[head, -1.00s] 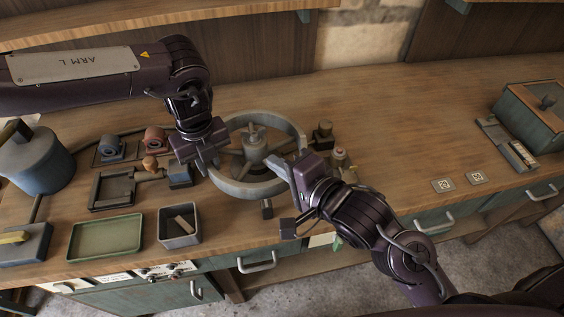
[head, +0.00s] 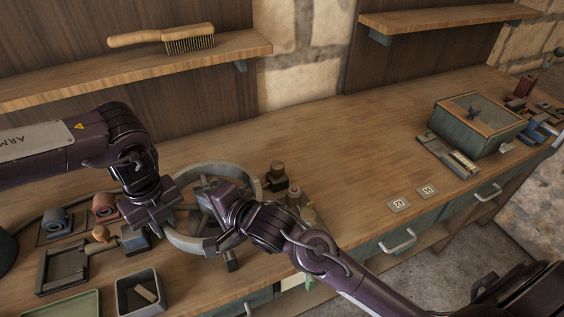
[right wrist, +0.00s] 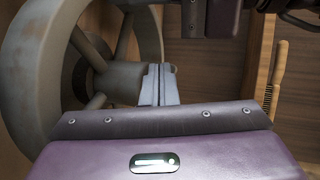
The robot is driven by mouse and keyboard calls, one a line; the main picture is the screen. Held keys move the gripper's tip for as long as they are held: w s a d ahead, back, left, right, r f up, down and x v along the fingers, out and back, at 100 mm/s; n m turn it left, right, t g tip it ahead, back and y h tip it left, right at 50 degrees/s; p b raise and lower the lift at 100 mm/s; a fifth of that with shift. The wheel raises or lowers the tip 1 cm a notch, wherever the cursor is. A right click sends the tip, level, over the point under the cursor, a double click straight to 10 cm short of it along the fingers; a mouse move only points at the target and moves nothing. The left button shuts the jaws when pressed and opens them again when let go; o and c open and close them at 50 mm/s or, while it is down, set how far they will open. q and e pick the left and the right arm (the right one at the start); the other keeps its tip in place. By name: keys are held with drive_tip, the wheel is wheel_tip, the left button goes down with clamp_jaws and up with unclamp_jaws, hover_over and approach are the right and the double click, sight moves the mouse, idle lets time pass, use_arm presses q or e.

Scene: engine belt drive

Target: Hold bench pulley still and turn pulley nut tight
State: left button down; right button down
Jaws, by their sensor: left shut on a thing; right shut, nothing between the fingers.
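The grey spoked bench pulley (head: 209,168) stands on the bench, its rim standing out at the left of the right wrist view (right wrist: 150,55). My left gripper (head: 168,212) is shut on the left side of the pulley rim. My right gripper (head: 208,201) is over the pulley's middle and hides most of the hub in the head view. In the right wrist view its fingers (right wrist: 158,86) are together with nothing between them, close to the end of the hub (right wrist: 122,82). I cannot tell whether they touch it. The pulley nut is not clearly visible.
Small fittings (head: 277,176) stand just right of the pulley. A grey bin (head: 124,298) and a dark tray (head: 62,267) lie at left. A green lidded box (head: 462,132) stands at right. The bench between is mostly clear. A brush (head: 188,42) lies on the shelf.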

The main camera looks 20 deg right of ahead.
use_arm(q)
drive_tip(key=shift+d, duration=0.2)
use_arm(e)
drive_tip(key=shift+w+d+r+n+y, duration=0.1)
drive_tip(key=shift+d+r+n+y, duration=0.05)
drive_tip(key=shift+d+n+y, duration=0.6)
drive_tip(key=n+g+y, duration=0.1)
drive_tip(key=g, duration=0.1)
drive_tip(key=d+n+g+y, duration=0.1)
drive_tip(key=n+y, duration=0.1)
drive_tip(key=shift+w+d+g, duration=0.15)
drive_tip(key=shift+w+g, duration=0.05)
drive_tip(key=shift+g, duration=0.2)
drive_tip(key=shift+w+n+g+y, duration=0.15)
drive_tip(key=shift+n+g+y, duration=0.5)
drive_tip(key=shift+n+g, duration=0.4)
drive_tip(key=shift+d+n+g, duration=0.25)
drive_tip(key=shift+n+g, duration=0.15)
drive_tip(key=shift+g, duration=0.05)
drive_tip(key=shift+w+d+n+g+y, duration=0.35)
drive_tip(key=shift+w+n+g+y, duration=0.05)
drive_tip(key=shift+n+g, duration=0.7)
drive_tip(key=shift+g, duration=0.1)
drive_tip(key=shift+w+d+n+g+y, duration=0.2)
drive_tip(key=shift+n+g+y, duration=0.1)
drive_tip(key=shift+n+g, duration=0.3)
drive_tip(key=f+v, duration=0.1)
drive_tip(key=v, duration=1.2)
drive_tip(key=shift+d, duration=0.6)
drive_tip(key=shift+f, duration=0.1)
